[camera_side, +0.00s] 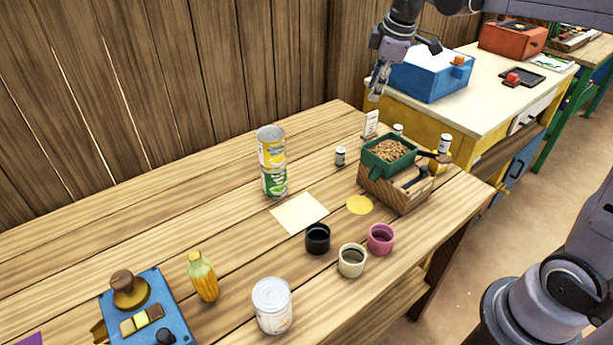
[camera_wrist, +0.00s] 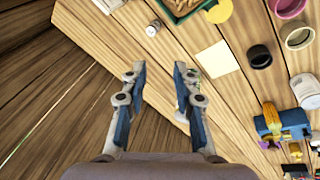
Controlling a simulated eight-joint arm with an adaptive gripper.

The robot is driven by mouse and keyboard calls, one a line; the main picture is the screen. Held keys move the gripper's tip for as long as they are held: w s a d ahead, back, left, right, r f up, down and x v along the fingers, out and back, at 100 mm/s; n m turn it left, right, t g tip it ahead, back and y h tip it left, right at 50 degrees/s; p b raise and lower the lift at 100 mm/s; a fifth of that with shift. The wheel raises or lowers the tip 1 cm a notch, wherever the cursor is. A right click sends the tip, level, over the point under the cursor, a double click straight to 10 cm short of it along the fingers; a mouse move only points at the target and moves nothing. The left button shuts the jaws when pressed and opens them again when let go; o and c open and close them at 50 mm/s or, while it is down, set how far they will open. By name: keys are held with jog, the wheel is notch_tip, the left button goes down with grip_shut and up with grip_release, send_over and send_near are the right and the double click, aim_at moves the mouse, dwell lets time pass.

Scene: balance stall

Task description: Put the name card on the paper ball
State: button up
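A small upright white card (camera_side: 371,124), which looks like the name card, stands at the back of the wooden table beside the green tray in the side view. A white piece at the top left of the wrist view (camera_wrist: 108,4) may be the same card, cut by the edge. I cannot make out a paper ball in either view. My gripper (camera_side: 376,92) hangs in the air above the card in the side view, fingers pointing down. In the wrist view my gripper (camera_wrist: 159,76) is open, with nothing between its fingertips.
Two stacked cans (camera_side: 271,160) stand mid-table. A green tray of brown pieces (camera_side: 374,168) sits on a wooden crate (camera_side: 402,196). A cream sheet (camera_side: 300,213), yellow disc (camera_side: 360,204) and three cups (camera_side: 351,262) lie forward. A plank wall (camera_side: 200,70) closes the back.

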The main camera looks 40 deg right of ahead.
jog(key=s+a+f+m+t, duration=0.2)
jog(key=s+a+f+m, duration=0.2)
jog(key=s, duration=0.5)
jog(key=s+a+f+m+t, duration=0.1)
jog(key=s+a+f+m, duration=0.4)
jog(key=s, duration=0.4)
jog(key=shift+s+a+f+t+y, duration=0.15)
jog(key=shift+s+f+t+y, duration=0.15)
jog(key=shift+s+t, duration=0.1)
